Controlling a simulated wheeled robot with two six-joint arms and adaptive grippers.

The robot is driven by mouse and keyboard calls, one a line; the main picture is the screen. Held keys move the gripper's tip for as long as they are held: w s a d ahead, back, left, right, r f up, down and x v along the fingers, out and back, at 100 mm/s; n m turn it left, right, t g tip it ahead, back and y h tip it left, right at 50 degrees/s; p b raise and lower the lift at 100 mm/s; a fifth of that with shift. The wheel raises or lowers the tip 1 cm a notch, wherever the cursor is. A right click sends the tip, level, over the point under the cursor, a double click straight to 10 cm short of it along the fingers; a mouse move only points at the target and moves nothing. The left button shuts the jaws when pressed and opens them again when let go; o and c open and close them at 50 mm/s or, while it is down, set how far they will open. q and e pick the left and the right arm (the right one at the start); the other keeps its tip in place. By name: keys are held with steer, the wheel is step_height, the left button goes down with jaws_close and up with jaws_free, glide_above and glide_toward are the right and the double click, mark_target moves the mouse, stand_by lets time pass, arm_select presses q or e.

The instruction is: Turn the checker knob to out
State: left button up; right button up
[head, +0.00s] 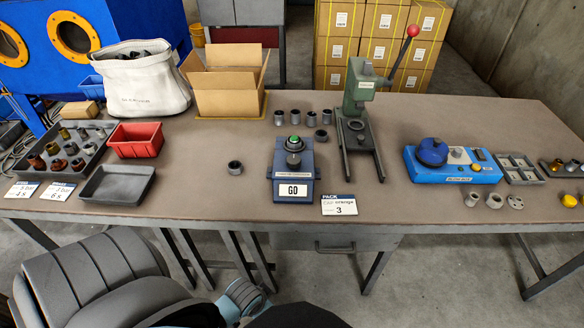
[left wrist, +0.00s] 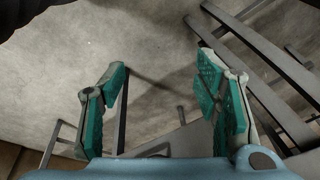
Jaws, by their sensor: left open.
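The checker (head: 283,187) is a dark blue box near the table's front edge, left of the middle, with a white "GO" sign on its front. A dark round knob (head: 293,161) sits on its sloped top, below a green dome (head: 294,139). The knob's setting is too small to read. My left gripper (left wrist: 160,105) is open and empty, its teal-padded fingers wide apart above the floor. In the head view only part of it shows at the bottom, in front of the table and well below the checker. My right gripper is not in view.
A grey tray (head: 117,184) is to the left. The table's front edge lies between my left gripper and the tabletop.

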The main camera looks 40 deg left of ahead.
arm_select(q)
step_height(320, 180, up, 10)
steer(key=w+d+t, duration=0.1)
steer(key=w, duration=0.1)
steer(key=h, duration=0.1)
glide_toward(294, 159)
steer(key=shift+m+t, duration=0.4)
steer(key=b+x, duration=0.1)
steer(key=x, duration=0.2)
steer(key=b+x, duration=0.1)
steer(key=x, duration=0.1)
steer(key=b+x, duration=0.1)
steer(key=x, duration=0.2)
steer(key=shift+s+f, duration=0.25)
steer(key=shift+f, duration=0.2)
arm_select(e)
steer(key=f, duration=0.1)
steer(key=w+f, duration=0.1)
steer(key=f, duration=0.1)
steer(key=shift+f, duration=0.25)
